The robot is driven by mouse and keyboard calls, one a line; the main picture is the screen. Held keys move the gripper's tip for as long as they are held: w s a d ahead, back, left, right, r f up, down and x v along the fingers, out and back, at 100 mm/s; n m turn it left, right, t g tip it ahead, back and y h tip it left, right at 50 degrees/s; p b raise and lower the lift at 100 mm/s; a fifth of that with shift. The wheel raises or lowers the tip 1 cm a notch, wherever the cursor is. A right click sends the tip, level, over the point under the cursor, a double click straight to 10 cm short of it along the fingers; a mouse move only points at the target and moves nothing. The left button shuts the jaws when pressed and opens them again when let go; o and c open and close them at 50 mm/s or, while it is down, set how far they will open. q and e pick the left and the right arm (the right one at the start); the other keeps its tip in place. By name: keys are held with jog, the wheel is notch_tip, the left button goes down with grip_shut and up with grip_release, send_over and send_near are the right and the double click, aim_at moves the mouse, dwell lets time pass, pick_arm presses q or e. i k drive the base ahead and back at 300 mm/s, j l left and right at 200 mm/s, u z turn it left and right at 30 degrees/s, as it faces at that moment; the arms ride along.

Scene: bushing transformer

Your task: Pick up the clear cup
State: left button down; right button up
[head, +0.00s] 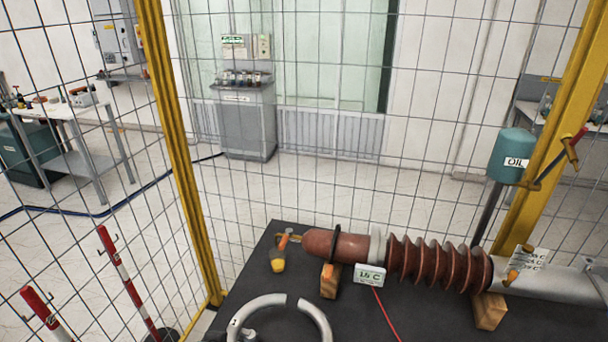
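A small clear cup (278,264) with yellow-orange contents stands on the dark table (352,312), near its back left corner. It is just below an orange and brass fitting (285,241) at the left end of the brown ribbed bushing (437,264). I cannot tell whether the cup touches the fitting.
Wire mesh and yellow posts (184,165) surround the table. A teal oil can (511,155) is at right.

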aim_at(278, 261)
jog(key=j+u, duration=0.15)
jog(key=j, duration=0.35)
jog(key=i+j+u, duration=0.15)
jog(key=j, duration=0.3)
jog(key=j+u, duration=0.2)
jog(key=j, duration=0.3)
